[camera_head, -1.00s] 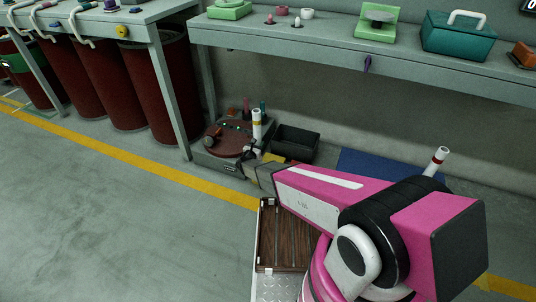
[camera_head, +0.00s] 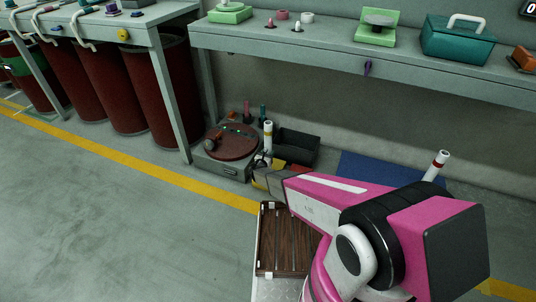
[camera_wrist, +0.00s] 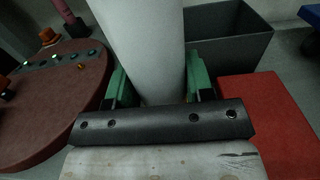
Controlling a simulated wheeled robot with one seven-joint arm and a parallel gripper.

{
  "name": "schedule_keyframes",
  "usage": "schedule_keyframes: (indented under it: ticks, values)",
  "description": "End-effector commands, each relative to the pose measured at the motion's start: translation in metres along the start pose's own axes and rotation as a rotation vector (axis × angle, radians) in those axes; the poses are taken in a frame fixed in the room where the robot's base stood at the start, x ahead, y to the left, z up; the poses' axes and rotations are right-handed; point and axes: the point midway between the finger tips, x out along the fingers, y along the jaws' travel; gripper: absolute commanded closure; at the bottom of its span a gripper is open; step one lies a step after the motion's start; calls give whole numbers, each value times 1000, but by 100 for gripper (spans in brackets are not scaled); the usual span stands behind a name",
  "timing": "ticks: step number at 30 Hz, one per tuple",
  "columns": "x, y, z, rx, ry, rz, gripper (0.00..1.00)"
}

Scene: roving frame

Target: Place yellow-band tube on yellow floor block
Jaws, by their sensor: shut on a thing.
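A white tube with a yellow band (camera_head: 268,130) stands upright in my gripper beside the turntable. In the wrist view the tube (camera_wrist: 143,40) rises between the green fingers of my gripper (camera_wrist: 155,85), which is shut on it. My gripper (camera_head: 264,162) is small and partly hidden by my arm in the head view.
A turntable with a dark red disc (camera_head: 231,141) is left of the gripper. A black bin (camera_head: 298,147) is behind it. A red block (camera_wrist: 272,115) is at right in the wrist view. A red-band tube (camera_head: 438,163) stands right, by a blue mat (camera_head: 375,168). The bench (camera_head: 330,44) overhangs behind.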

Motion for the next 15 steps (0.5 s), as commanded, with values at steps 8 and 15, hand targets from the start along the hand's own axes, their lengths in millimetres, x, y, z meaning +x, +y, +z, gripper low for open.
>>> schedule_keyframes:
  ticks: [8, 15]
  values:
    - [0, 0, -3, 0, -1, 0, 81]
    - [0, 0, -2, 0, 0, 0, 27]
